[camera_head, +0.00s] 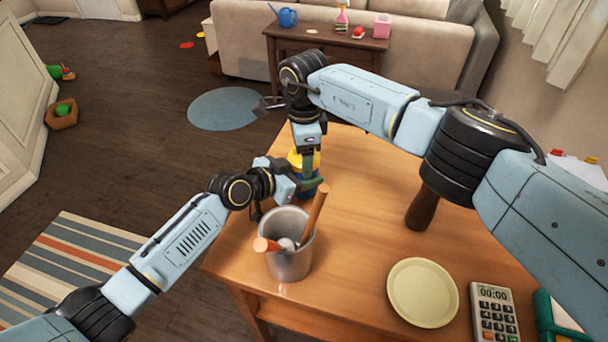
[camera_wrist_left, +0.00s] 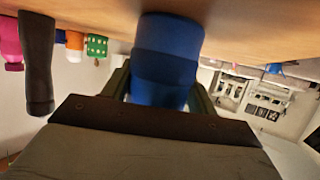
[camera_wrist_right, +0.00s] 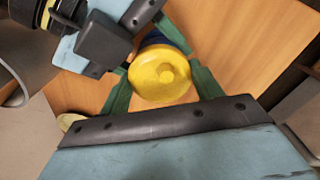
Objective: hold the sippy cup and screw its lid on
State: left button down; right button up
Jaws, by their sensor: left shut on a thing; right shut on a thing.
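The sippy cup (camera_wrist_left: 165,62) has a blue body and stands on the wooden table. In the left wrist view its body fills the space between the green fingers of my left gripper (camera_wrist_left: 160,88), which is shut on it from the side. The yellow lid (camera_wrist_right: 160,74) sits on top of the cup in the right wrist view. My right gripper (camera_wrist_right: 160,84) comes from above, with its green fingers on both sides of the lid, shut on it. In the head view the lid (camera_head: 294,159) shows partly behind my grippers. How tightly lid and cup meet cannot be told.
A metal pot (camera_head: 288,262) with utensils stands close in front of the cup. A dark brown object (camera_head: 423,207) stands upright to the right. A pale yellow plate (camera_head: 422,292) and a calculator (camera_head: 495,312) lie near the right front. The table between cup and plate is clear.

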jog(key=m, duration=0.3)
jog(key=o, duration=1.1)
jog(key=shift+s, duration=0.1)
jog(key=shift+r, duration=2.25)
jog(key=shift+c, duration=0.4)
